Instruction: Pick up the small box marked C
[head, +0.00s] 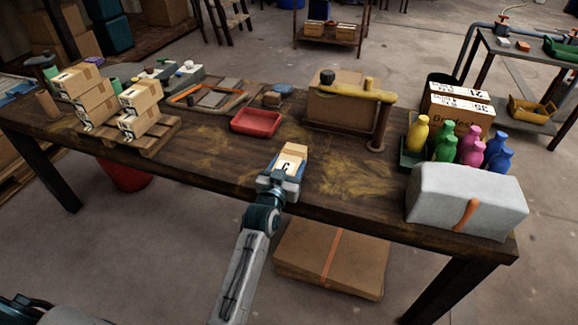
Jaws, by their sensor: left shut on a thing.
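A small cardboard box with a pale label (293,154) is at the front middle of the wooden table (220,165). My left gripper (283,173) is shut on its near end. The label has a dark mark, partly covered by the fingers, and I cannot read it surely as C. Whether the box touches the table is hard to tell. Similar small boxes (95,98) are stacked on a small wooden pallet (155,143) at the table's left; their marks are too small to read. My right gripper is not in view.
A red tray (256,122) lies behind the held box. Coloured bottles (470,147) and a grey wrapped bundle (440,195) fill the right end.

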